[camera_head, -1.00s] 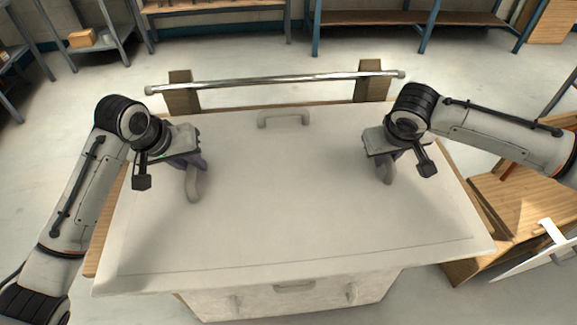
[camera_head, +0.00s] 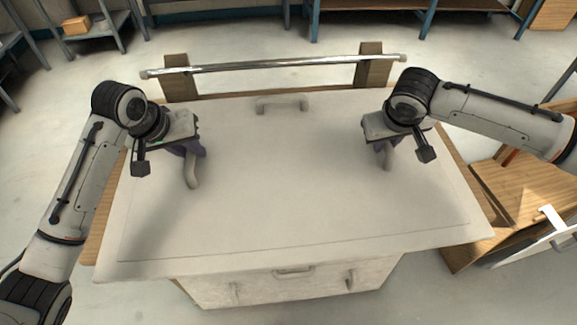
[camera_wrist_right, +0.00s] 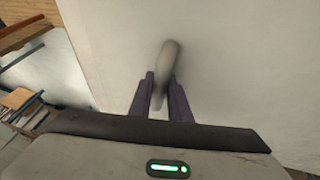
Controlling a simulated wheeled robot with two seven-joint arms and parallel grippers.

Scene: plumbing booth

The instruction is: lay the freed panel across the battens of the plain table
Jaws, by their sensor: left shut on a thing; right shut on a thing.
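The freed panel (camera_head: 285,205) is a large, flat, off-white board that fills the middle of the head view. It has a grey handle near its far edge and one at each side. My left gripper (camera_head: 192,165) is shut on the left handle (camera_head: 193,180). My right gripper (camera_head: 386,150) is shut on the right handle (camera_head: 388,161); the right wrist view shows this handle (camera_wrist_right: 165,75) between the two fingers. Strips of wood show past the panel's left and right edges. The panel hides any battens, and I cannot tell whether it touches what lies below.
A metal rail (camera_head: 270,66) on two wooden posts stands just beyond the panel. A white front with handles (camera_head: 290,287) shows below the near edge. A wooden unit (camera_head: 510,195) stands close on the right. Shelves line the back; the floor between is clear.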

